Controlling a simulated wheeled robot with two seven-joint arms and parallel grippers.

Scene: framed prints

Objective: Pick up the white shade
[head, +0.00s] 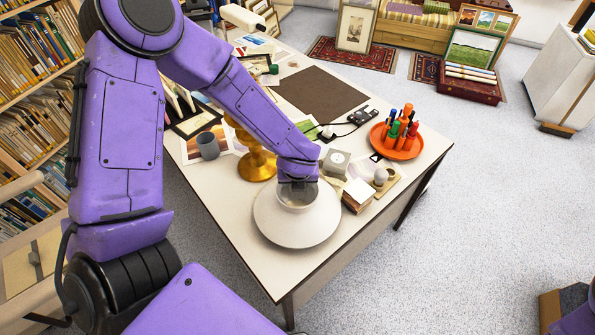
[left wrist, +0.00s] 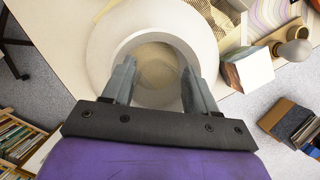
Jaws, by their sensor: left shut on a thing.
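The white shade (head: 290,230) is a wide, round, cone-like piece at the near part of the white table, beside the brass lamp base. My left gripper (head: 298,187) points down at its narrow top and is shut on it. In the left wrist view the shade (left wrist: 105,45) fills the upper middle, and the two fingers of my left gripper (left wrist: 160,85) stand at opposite sides of its round opening. I cannot tell whether its lower rim touches the table. My right gripper is out of view.
On the table (head: 262,275) are a brass base (head: 257,165), a grey cup (head: 208,146), a small grey box (head: 336,163), a stack of cards (head: 357,195) and an orange tray (head: 416,148) with several bottles. A bookshelf (head: 30,60) stands left. The floor at right is mostly clear.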

